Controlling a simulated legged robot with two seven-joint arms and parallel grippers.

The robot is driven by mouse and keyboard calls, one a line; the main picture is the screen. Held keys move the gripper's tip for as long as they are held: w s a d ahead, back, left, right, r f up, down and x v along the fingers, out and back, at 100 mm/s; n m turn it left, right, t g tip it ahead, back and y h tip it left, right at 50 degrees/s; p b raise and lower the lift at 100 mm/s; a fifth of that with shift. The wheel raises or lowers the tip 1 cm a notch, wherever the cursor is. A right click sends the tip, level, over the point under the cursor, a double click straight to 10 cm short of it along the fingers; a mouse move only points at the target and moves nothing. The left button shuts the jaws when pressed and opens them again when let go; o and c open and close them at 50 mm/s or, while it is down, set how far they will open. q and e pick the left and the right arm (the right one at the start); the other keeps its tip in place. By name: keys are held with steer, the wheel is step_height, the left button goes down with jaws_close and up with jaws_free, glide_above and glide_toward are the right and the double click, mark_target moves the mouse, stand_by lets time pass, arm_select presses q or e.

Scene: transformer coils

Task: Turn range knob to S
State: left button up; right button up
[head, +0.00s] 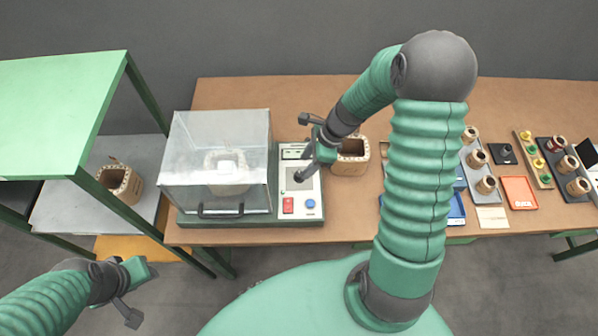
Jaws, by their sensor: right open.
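The tester's control panel (314,186) is a pale plate on the right of a green-based unit on the brown table. It has a small display (292,154) at the top, a red switch (288,205) and a blue round button (310,204) at the bottom. My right gripper (301,148) is open over the panel, its dark fingers spread, one reaching down over the panel's middle. I cannot make out the range knob or its marking; the gripper covers that area. My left gripper (143,293) is open and empty over the floor at lower left.
A clear cover (218,135) with a dark handle (221,211) encloses a coil left of the panel. Another coil (351,157) stands right of it. Trays with several coils lie at the far right. A green-topped shelf (60,105) holds a coil (119,182) at left.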

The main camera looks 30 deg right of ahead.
mark_target(300, 173)
steer(key=x, duration=0.5)
steer(key=shift+f, duration=0.35)
steer(key=shift+c, duration=1)
jaws_close()
